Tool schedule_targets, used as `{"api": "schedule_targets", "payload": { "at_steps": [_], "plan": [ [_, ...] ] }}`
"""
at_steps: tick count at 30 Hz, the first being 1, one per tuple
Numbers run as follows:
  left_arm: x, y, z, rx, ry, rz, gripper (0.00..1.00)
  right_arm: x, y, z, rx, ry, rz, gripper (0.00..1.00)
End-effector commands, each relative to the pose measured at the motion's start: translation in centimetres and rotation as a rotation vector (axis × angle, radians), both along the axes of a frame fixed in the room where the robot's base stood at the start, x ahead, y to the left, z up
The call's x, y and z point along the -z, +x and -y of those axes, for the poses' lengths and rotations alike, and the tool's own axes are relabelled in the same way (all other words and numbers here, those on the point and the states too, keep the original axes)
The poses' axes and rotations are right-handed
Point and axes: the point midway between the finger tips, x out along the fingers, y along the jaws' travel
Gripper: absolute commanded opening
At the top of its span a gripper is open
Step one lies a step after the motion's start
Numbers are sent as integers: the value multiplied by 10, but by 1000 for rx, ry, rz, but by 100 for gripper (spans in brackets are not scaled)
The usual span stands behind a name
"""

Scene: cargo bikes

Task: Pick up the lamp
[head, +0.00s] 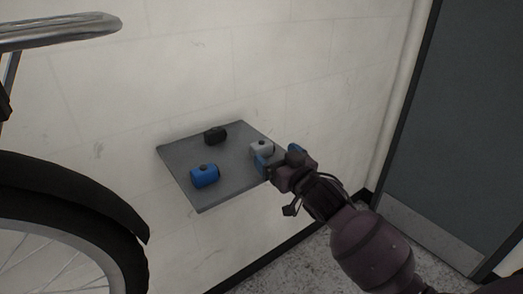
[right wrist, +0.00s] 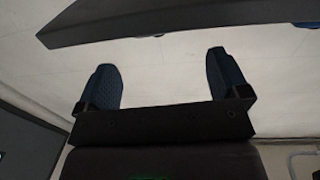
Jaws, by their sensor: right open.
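Three small, rounded lamp-like things sit on a grey wall shelf (head: 228,170) in the head view. The blue one (head: 205,176) is near the front left, the black one (head: 215,135) is at the back, and the light grey one (head: 261,148) is at the right. I cannot tell which is the task's lamp. My right gripper (head: 280,156) is at the shelf's right edge, close beside the light grey one; contact cannot be told. In the right wrist view its blue fingers (right wrist: 164,82) are spread with nothing between them. My left gripper is not in view.
The shelf's dark edge (right wrist: 180,18) crosses the top of the right wrist view. A bike wheel (head: 85,195) and a metal handlebar (head: 60,30) stand at the left. A grey door (head: 460,120) is at the right. A pale wall (head: 210,60) lies behind the shelf.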

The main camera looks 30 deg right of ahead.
Motion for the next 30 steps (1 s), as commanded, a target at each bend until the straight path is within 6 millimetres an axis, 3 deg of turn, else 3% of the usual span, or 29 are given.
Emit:
{"api": "schedule_targets", "payload": {
  "at_steps": [6, 11, 21, 30],
  "plan": [
    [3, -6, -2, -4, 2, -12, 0, 0, 26, -1, -1, -1, 1, 94],
    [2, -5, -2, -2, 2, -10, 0, 0, 33, -1, -1, -2, -1, 94],
    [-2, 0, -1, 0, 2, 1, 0, 0, 75, 0, 0, -2, -1, 94],
    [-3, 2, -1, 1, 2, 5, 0, 0, 82, -1, -1, -1, -2, 94]
  ]
}}
